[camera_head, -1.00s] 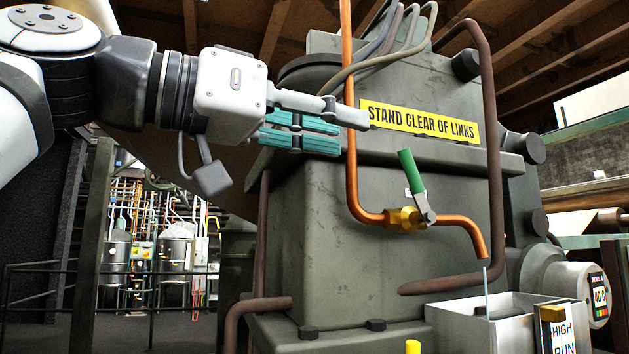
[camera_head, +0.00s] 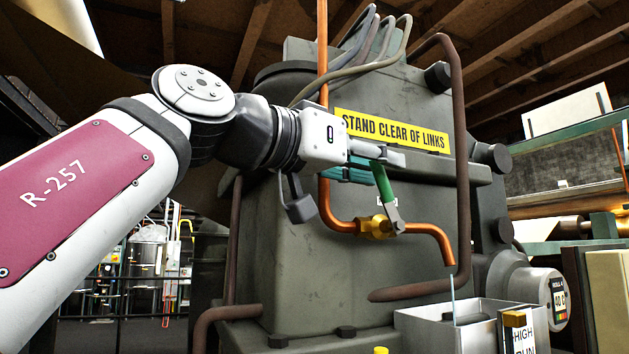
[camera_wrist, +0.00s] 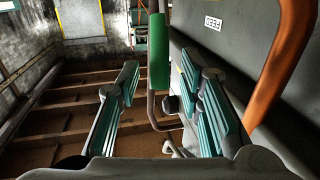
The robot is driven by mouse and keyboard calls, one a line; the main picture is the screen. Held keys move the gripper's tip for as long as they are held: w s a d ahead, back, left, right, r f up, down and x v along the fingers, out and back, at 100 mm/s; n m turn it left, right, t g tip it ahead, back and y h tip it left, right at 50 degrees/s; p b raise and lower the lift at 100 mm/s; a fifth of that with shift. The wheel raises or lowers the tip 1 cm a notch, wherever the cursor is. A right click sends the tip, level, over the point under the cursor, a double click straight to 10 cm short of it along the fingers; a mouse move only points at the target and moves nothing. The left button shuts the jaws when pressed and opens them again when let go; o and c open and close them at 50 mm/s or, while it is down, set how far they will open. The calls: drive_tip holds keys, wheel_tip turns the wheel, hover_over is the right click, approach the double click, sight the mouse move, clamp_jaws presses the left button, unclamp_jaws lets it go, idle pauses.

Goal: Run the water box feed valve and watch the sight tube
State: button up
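The feed valve is a brass body (camera_head: 376,227) on a copper pipe, with a green-sleeved lever (camera_head: 383,183) tilted up and left. My gripper (camera_head: 385,160) is at the lever's upper end. In the wrist view the green handle (camera_wrist: 159,62) stands between the fingertips of my open gripper (camera_wrist: 161,78), with gaps on both sides; no grip on it shows. The copper pipe's outlet points down over an open grey metal water box (camera_head: 425,325). A thin pale blue upright (camera_head: 453,288) rises from the box; I cannot tell whether it is the sight tube. A "HIGH / RUN" plate (camera_head: 519,338) is cut off below.
The dark machine housing (camera_head: 290,250) stands close behind the valve, with a yellow "STAND CLEAR OF LINKS" sign (camera_head: 393,130). The vertical copper pipe (camera_head: 324,195) runs beside my gripper. A brown pipe (camera_head: 461,170) runs down to the right. A railing stands at the left background.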

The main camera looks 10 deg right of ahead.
drive_tip(key=shift+w+d, duration=0.1)
drive_tip(key=shift+d, duration=0.15)
clamp_jaws()
